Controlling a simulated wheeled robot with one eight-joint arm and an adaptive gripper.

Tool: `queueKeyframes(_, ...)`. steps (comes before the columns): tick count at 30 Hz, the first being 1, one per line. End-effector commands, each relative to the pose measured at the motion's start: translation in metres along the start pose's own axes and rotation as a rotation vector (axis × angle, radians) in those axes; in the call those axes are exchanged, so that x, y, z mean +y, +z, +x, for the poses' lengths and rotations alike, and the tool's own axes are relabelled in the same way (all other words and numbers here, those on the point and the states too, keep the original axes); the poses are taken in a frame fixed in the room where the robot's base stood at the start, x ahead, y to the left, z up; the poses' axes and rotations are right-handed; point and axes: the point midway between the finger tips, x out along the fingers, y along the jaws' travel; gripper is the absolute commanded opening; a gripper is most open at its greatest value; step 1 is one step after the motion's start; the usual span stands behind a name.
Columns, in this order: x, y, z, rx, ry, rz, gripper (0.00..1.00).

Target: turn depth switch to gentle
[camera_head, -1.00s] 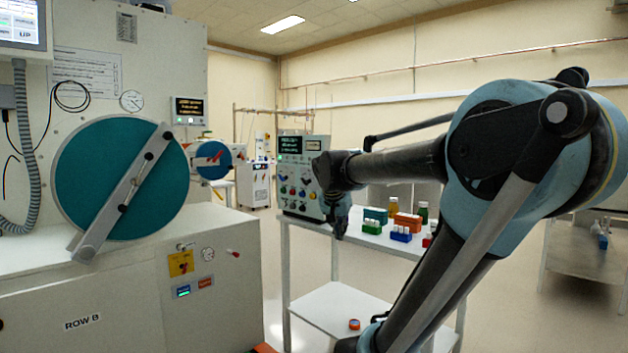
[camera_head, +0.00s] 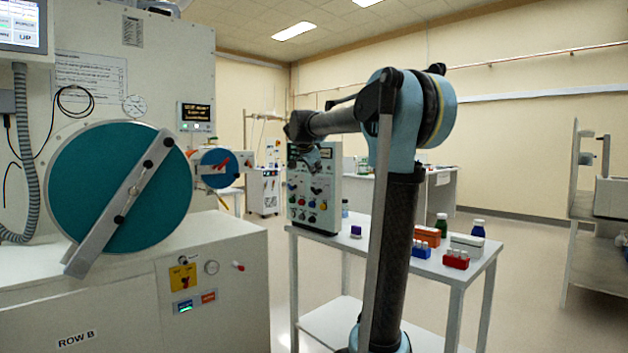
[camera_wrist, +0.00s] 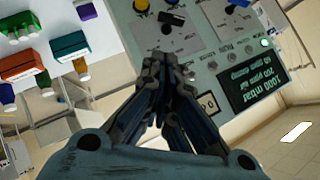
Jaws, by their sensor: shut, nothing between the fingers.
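The grey-green control panel (camera_head: 325,208) stands upright on the white table. It carries several coloured knobs and buttons. It also fills much of the wrist view (camera_wrist: 217,62), turned, with a dark text display (camera_wrist: 255,87), a black selector knob (camera_wrist: 171,18) and a yellow button (camera_wrist: 141,4). I cannot read which switch is the depth switch. My gripper (camera_wrist: 168,62) is shut and empty, its fingertips over the lower part of the panel in the wrist view. In the head view my gripper (camera_head: 312,156) is in front of the panel's top. Contact cannot be told.
A large cabinet with a round teal door (camera_head: 105,185) stands at left.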

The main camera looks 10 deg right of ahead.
Motion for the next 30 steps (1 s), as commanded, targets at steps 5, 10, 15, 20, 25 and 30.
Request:
queueKeyframes(5,0.006,-0.009,0.033,0.008,0.009,0.009,0.00)
queueKeyframes(10,0.008,-0.012,0.064,0.009,0.011,0.009,0.00)
queueKeyframes(15,0.009,-0.013,0.094,0.010,0.011,0.010,0.00)
queueKeyframes(20,0.009,0.004,0.109,0.008,0.010,0.009,0.00)
queueKeyframes(25,0.009,0.013,0.118,0.008,0.010,0.009,0.00)
queueKeyframes(30,0.009,0.016,0.121,0.008,0.010,0.008,0.00)
